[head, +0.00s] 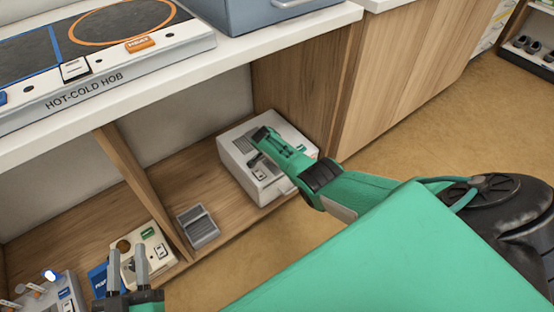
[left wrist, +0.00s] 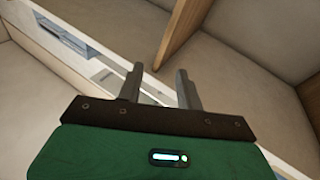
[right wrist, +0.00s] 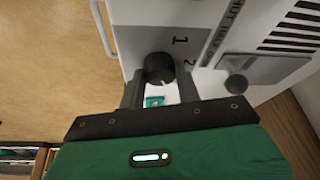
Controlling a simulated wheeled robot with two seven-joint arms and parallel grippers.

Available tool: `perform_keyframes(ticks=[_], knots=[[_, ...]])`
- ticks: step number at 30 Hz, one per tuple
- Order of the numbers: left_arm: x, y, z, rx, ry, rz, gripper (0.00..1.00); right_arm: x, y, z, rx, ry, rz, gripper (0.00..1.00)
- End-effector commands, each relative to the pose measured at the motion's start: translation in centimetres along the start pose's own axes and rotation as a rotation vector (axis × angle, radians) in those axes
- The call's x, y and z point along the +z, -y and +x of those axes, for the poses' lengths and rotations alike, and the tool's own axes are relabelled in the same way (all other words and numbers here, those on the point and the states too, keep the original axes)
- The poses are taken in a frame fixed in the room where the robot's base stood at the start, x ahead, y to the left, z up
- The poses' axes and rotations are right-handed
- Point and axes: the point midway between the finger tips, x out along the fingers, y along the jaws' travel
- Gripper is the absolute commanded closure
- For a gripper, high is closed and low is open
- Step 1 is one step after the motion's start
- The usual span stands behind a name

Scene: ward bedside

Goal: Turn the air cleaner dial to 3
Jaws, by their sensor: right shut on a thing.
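The air cleaner, a white box with dark vent slots (head: 240,169), stands on the lower shelf in the head view, partly covered by my right arm. In the right wrist view its face (right wrist: 140,14) shows a round black dial (right wrist: 159,68) with the printed numbers 1 and 2 beside it. My right gripper (right wrist: 159,92) is shut on the dial, one finger on each side. I cannot tell where the dial points, and I see no 3. My left gripper (head: 140,264) is open and empty at the lower left; its parted fingers also show in the left wrist view (left wrist: 160,84).
A slider knob (right wrist: 236,84) sits on a grey plate near the dial. A grey ridged item (head: 197,227) and a white device (head: 150,250) are on the shelf to the left. A hot-cold hob (head: 130,85) lies on the counter above. A wooden divider (head: 140,185) splits the shelf.

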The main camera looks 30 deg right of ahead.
Motion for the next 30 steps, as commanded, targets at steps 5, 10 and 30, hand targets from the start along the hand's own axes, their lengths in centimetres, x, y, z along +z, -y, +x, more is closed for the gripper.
perform_keyframes(ticks=[5,10,30], knots=[[-0.1,0.0,0.0,0.0,-0.003,0.001,0.64,0.0,-0.1,0.0,0.002,0.001,0.003,0.89],[-0.1,0.0,0.0,0.0,-0.002,0.001,0.64,0.0,-0.1,0.0,0.002,0.001,0.003,0.65],[2.9,-0.7,-1.2,0.001,0.163,-0.023,0.64,-0.1,0.0,-1.1,0.001,0.0,0.001,0.45]])
